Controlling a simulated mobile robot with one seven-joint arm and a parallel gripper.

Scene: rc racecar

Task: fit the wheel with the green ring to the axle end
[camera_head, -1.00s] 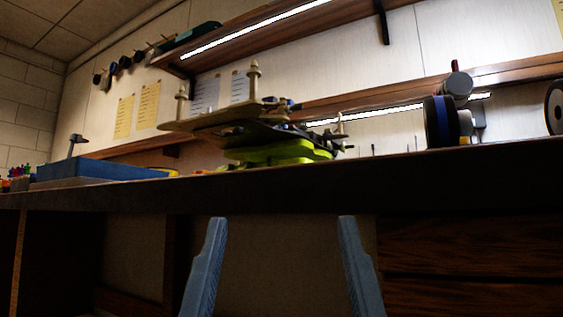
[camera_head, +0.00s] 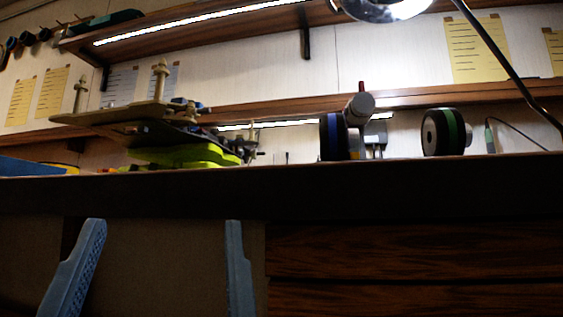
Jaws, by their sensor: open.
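The wheel with the green ring (camera_head: 444,132) stands upright on the bench at the right, its pale hub facing left. A wheel with a blue ring (camera_head: 333,137) stands to its left. The car chassis (camera_head: 150,128) sits left of the middle on a bright green stand (camera_head: 188,154). An axle end (camera_head: 246,148) seems to show at its right side, too small to tell clearly. My gripper (camera_head: 165,222) is open and empty, below the bench top's edge and in front of it, left of the green-ringed wheel.
The bench edge (camera_head: 300,192) crosses the whole view above my gripper. A grey cylinder (camera_head: 360,106) is beside the blue-ringed wheel. A lamp (camera_head: 385,8) with a thin arm hangs at the upper right. A blue tray (camera_head: 38,167) lies at the left.

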